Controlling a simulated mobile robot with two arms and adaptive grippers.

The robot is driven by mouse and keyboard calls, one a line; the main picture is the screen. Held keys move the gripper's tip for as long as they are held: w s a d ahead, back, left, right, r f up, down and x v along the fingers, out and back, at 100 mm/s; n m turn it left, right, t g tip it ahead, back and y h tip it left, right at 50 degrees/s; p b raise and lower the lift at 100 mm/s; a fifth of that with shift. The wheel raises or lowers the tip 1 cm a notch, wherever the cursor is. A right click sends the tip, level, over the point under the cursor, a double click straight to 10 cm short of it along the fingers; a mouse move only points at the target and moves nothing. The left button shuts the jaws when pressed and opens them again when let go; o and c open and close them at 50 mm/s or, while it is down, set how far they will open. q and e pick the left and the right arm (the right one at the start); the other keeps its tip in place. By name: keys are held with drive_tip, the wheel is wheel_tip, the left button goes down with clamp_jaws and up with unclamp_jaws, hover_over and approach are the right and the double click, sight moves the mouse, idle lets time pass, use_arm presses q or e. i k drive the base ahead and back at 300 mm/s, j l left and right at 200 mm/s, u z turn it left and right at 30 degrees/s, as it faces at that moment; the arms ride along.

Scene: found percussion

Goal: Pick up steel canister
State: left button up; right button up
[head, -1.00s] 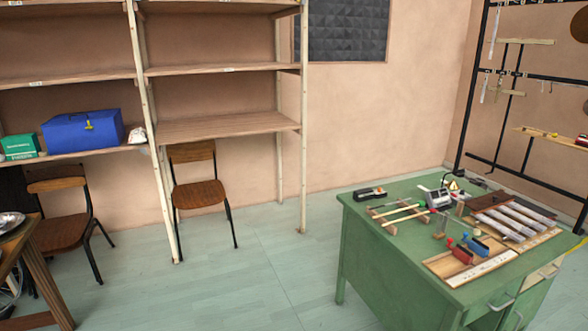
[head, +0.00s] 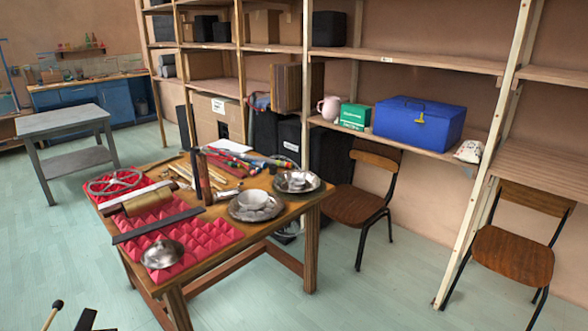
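I cannot pick out a steel canister for certain in the head view. The wooden table (head: 262,239) holds several metal things. A shiny steel bowl (head: 162,253) rests on the red pyramid foam (head: 203,241) at the near left. A silvery dish with a bowl (head: 255,204) and another metal dish (head: 298,182) stand at the right end. A brownish cylinder (head: 147,201) lies across the foam.
A grey table (head: 65,122) stands at the left. Shelving with a blue toolbox (head: 418,122) is behind, with two chairs (head: 357,203) (head: 512,252) before it. A dark-tipped stick (head: 55,309) and unclear dark pieces (head: 87,319) show at bottom left. Floor is clear in front.

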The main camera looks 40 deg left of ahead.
sight(219, 196)
drive_tip(key=i+j+u, duration=0.15)
drive_tip(key=i+u, duration=0.65)
drive_tip(key=i+l+u, duration=0.15)
drive_tip(key=i+u, duration=0.25)
drive_tip(key=i+l+u, duration=0.25)
drive_tip(key=u, duration=0.15)
drive_tip(key=i, duration=0.15)
